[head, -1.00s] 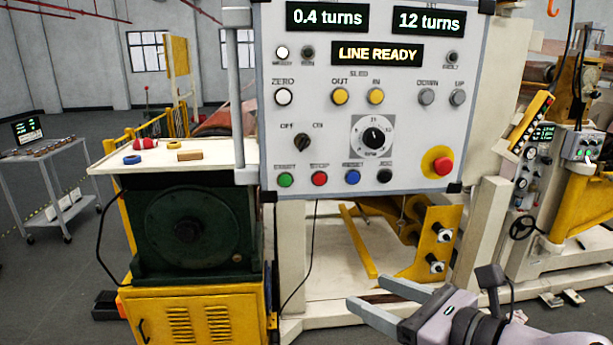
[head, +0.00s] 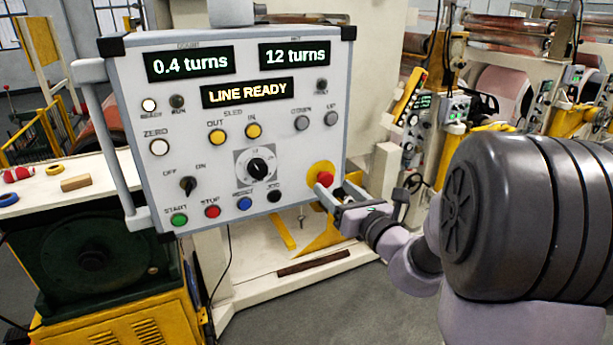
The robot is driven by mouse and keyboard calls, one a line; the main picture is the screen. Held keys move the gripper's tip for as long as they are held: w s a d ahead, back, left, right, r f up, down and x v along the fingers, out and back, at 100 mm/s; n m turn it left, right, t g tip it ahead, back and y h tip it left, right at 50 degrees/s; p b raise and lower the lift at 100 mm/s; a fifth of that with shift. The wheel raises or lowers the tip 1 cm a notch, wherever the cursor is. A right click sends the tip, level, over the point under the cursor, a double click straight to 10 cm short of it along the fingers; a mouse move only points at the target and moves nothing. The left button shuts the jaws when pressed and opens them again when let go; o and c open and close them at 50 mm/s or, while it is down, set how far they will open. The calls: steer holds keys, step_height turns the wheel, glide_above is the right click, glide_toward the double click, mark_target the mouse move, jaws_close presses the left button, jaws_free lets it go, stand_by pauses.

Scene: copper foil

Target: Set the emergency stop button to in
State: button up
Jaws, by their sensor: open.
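The emergency stop button (head: 325,178) is a red mushroom button on a round yellow plate (head: 316,168), at the lower right of the grey control panel (head: 190,120). My gripper (head: 333,187) is open, with its fingers pointing up and left at the button from its lower right. The fingertips overlap the button's edge in the picture. I cannot tell whether they touch it, or whether the button is in or out. The panel's displays read "0.4 turns", "12 turns" and "LINE READY".
The start (head: 179,219), stop (head: 212,211), blue (head: 244,203) and black (head: 273,195) buttons sit in a row left of the emergency stop. A black dial (head: 258,168) is above them. A grey handle (head: 108,150) runs along the panel's left side. Rollers and machinery stand behind at right.

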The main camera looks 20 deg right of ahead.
mark_target(324, 178)
steer(key=shift+w, duration=1.45)
steer(key=shift+c, duration=0.2)
jaws_close()
